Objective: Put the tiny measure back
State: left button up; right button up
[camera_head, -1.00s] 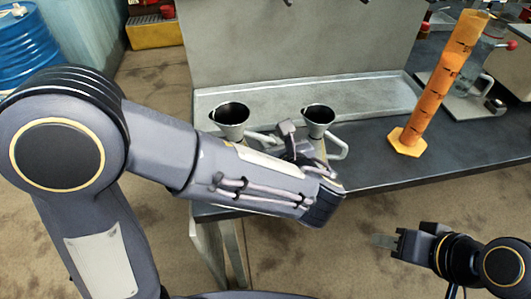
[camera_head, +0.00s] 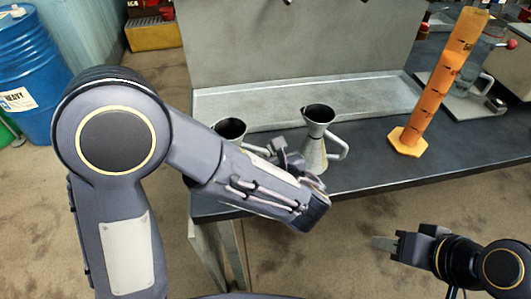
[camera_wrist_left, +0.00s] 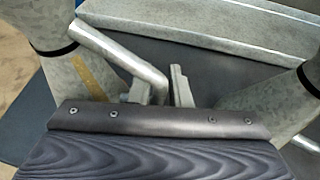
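Two similar grey metal measures with dark funnel mouths are by the worktop's tray. The left measure (camera_head: 229,130) is upright, its lower body hidden behind my left arm. My left gripper (camera_head: 288,153) is at its handle, between the two measures. In the left wrist view the handle (camera_wrist_left: 120,55) runs down between the fingers (camera_wrist_left: 162,88), which look closed around it. I cannot tell whether its base touches the worktop. The right measure (camera_head: 315,140) stands upright close beside the gripper. My right gripper (camera_head: 385,243) is low at the right, apart from everything; its finger gap is unclear.
An orange graduated cylinder (camera_head: 438,85) stands tilted-looking on the dark worktop (camera_head: 370,165) at right. A glass jug (camera_head: 474,85) is behind it. A raised grey tray (camera_head: 290,100) and panel lie behind the measures. The worktop between right measure and cylinder is clear.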

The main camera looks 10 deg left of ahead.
pick_arm(q)
jog(key=shift+o, duration=1.4)
